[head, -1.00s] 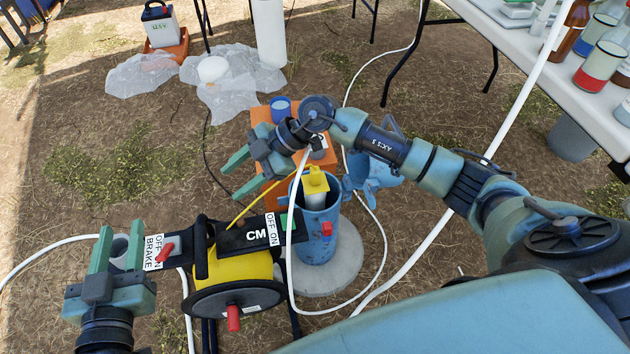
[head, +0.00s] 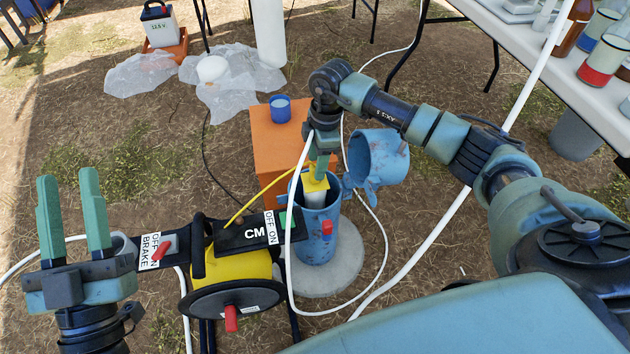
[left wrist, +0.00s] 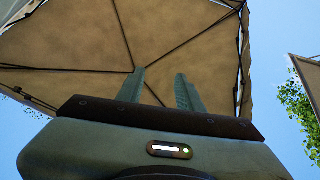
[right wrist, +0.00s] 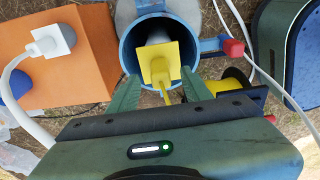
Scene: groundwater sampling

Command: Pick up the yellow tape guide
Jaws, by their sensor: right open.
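The yellow tape guide (head: 316,183) sits at the mouth of the blue well casing (head: 318,240), on top of a white pipe inside it. My right gripper (head: 321,168) points down just above the guide. In the right wrist view, the guide (right wrist: 159,64) lies ahead of and between the open fingers of my right gripper (right wrist: 158,85), with no clear contact. The yellow tape (head: 250,203) runs from the guide to the reel (head: 228,270).
An orange box (head: 275,150) with a blue cup stands behind the casing. The casing's blue lid (head: 378,158) hangs open at its right. A white hose loops in front of the casing. A table (head: 560,75) with bottles is at the upper right.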

